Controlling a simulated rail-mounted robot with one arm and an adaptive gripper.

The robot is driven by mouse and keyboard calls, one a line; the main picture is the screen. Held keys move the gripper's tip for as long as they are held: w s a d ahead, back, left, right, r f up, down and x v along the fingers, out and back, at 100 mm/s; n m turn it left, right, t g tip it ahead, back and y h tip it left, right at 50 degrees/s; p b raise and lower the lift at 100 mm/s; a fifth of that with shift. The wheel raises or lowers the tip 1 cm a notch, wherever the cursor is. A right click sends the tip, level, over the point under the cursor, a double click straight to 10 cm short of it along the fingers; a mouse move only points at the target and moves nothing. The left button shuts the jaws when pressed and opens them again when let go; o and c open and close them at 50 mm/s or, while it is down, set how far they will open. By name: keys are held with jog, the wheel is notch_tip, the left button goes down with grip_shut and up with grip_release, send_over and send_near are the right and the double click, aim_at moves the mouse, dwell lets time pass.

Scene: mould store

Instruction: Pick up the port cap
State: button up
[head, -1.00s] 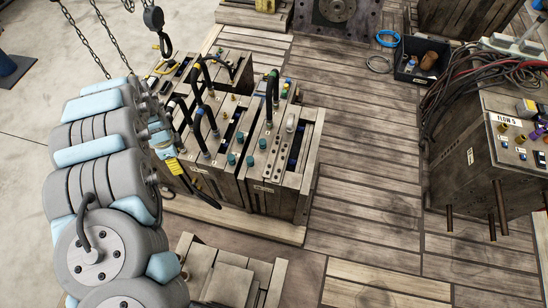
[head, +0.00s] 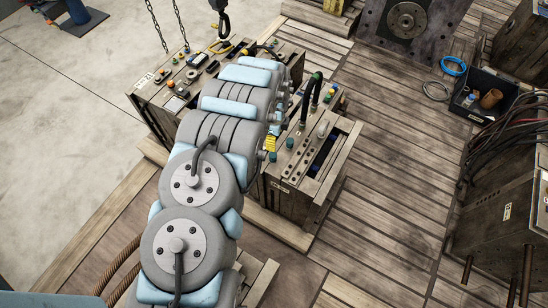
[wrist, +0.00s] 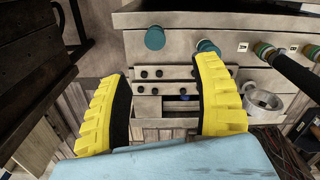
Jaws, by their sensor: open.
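Several teal round caps sit on the mould block's face; which one is the port cap I cannot tell. In the wrist view one teal cap (wrist: 155,38) lies above the gap between my fingers, and another teal cap (wrist: 207,46) is by the right fingertip. A teal cap (head: 290,143) also shows on the mould block (head: 283,200) in the head view. My gripper (wrist: 157,72) has its yellow fingers spread wide, with nothing held between them. In the head view my arm hides most of it; a bit of yellow finger (head: 270,143) shows at the block.
A metal ring-like fitting (wrist: 262,100) lies right of my right finger. A chain hook (head: 222,22) hangs behind my arm. A dark bin (head: 485,98) stands at right; the plank floor between is clear.

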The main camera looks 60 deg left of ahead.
aim_at(273, 155)
notch_tip(273, 155, down, 7)
jog(key=shift+r+b, duration=0.15)
jog(key=shift+b, duration=0.4)
jog(key=shift+s+d+f+b, duration=0.1)
jog(key=shift+f+b, duration=0.1)
jog(key=shift+f, duration=0.4)
jog(key=shift+s+f+b, duration=0.15)
jog(key=shift+f+b, duration=0.05)
jog(key=shift+f, duration=0.35)
jog(key=shift+s+d+f+b, duration=0.1)
jog(key=shift+f+b, duration=0.1)
jog(key=shift+f, duration=1.35)
jog(key=c, duration=1.2)
